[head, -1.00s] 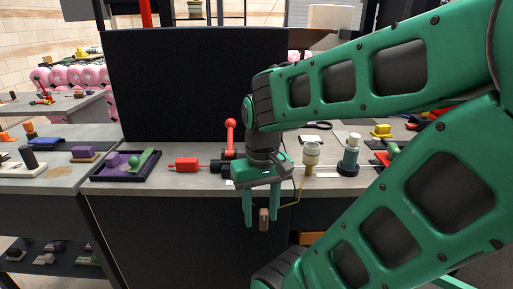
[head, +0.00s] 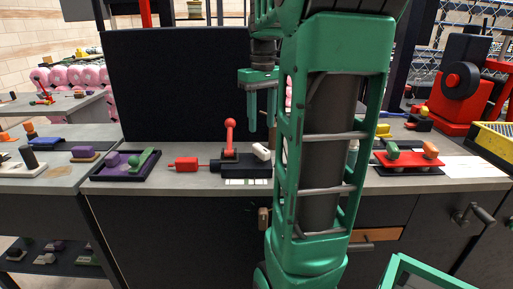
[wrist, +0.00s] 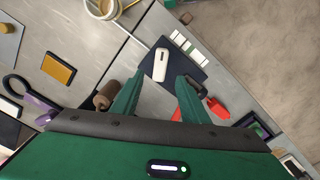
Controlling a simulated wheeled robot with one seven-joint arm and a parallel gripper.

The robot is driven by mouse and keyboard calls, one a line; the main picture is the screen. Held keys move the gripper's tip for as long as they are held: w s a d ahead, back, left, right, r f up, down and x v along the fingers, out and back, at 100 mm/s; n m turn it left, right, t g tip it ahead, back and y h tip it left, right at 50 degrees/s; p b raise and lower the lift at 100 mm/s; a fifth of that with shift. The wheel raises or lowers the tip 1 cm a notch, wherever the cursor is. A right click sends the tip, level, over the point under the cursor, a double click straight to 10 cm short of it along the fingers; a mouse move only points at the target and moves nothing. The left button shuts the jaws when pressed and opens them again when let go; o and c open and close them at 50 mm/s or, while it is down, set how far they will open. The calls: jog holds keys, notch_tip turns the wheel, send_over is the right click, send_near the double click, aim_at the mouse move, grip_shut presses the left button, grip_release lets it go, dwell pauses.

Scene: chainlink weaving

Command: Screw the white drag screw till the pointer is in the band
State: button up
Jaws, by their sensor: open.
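The white drag screw (head: 261,151) sticks up tilted from the right end of a black block (head: 240,168) on the bench. It shows whole in the wrist view (wrist: 160,65), lying between the line of my fingertips. A strip of white scale plates (head: 247,182) runs along the block's front; it shows in the wrist view (wrist: 188,45). The pointer and band are too small to make out. My gripper (head: 261,117) is open and empty, pointing down above and apart from the screw. In the wrist view its fingers (wrist: 160,80) are spread.
A red ball lever (head: 230,135) stands upright behind the block. A red handle (head: 185,164) extends left of it. A purple tray (head: 125,163) lies further left; a red tray (head: 408,160) lies right. A dark panel (head: 180,85) stands behind. My arm hides the bench right of the block.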

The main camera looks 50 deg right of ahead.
aim_at(261, 147)
notch_tip(261, 147, down, 9)
jog(key=shift+r, duration=0.1)
dwell(0.3)
grip_shut()
